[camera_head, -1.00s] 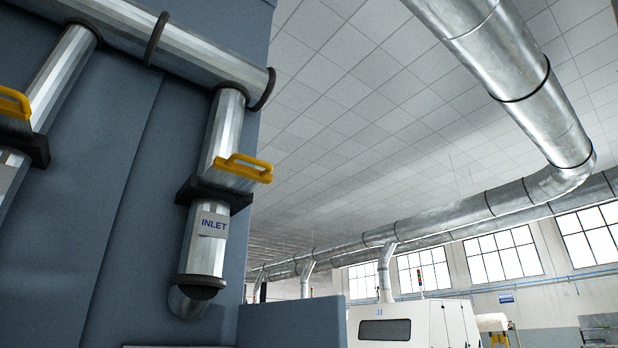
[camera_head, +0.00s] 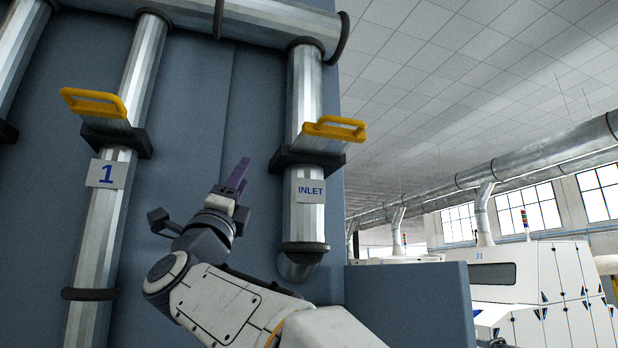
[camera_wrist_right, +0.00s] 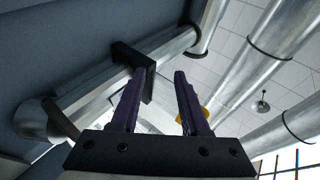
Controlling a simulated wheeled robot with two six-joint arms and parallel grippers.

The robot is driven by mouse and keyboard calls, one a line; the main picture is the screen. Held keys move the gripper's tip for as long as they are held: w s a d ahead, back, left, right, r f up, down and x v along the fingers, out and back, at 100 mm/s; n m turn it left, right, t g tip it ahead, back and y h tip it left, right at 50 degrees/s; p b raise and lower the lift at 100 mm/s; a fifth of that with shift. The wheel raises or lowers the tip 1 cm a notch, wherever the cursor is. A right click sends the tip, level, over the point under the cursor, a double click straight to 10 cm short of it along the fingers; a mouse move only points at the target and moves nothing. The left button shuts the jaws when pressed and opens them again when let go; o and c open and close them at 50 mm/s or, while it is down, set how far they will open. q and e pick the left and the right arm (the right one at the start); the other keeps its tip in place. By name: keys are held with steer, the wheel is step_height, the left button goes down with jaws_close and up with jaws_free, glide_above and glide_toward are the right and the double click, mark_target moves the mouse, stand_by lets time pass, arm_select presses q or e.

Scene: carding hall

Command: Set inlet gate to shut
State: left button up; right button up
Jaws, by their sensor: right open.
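The inlet gate is a grey slide plate (camera_head: 318,144) with a yellow handle (camera_head: 336,128), sitting in a black frame (camera_head: 290,163) on the silver pipe above the INLET label (camera_head: 311,191). The plate and handle stick out of the frame toward me. My right gripper (camera_head: 240,178), with purple fingers, is left of the INLET pipe and lower than the handle, apart from both. In the right wrist view the fingers (camera_wrist_right: 156,85) are open with nothing gripped. The black frame (camera_wrist_right: 133,60) shows beyond the left finger, and the yellow handle (camera_wrist_right: 205,113) is mostly hidden behind the right finger.
A second gate with a yellow handle (camera_head: 95,101) is on the pipe labelled 1 (camera_head: 107,174), to the left. A header pipe (camera_head: 270,22) runs above. A low blue-grey panel (camera_head: 410,303) stands at lower right. The space before the INLET pipe looks free.

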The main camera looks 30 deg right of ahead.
mark_target(350, 121)
steer(key=s+d+r+m+g+h, duration=0.2)
steer(key=s+d+m+g+h, duration=0.25)
steer(key=m+g, duration=0.6)
steer(key=s+d+r+m+g+h, duration=0.25)
steer(key=s+d+m+g, duration=0.3)
steer(key=m+g, duration=0.5)
steer(key=shift+n+g+h, duration=0.3)
steer(key=shift+g+h, duration=0.1)
steer(key=p+x, duration=0.5)
steer(key=s+p+x, duration=0.1)
steer(key=p+x, duration=0.1)
steer(key=x, duration=0.1)
steer(key=shift+a+r, duration=0.15)
steer(key=shift+r, duration=0.15)
steer(key=shift+d+r+p, duration=0.25)
steer(key=shift+d+p, duration=0.2)
steer(key=shift+p, duration=0.1)
jaws_close()
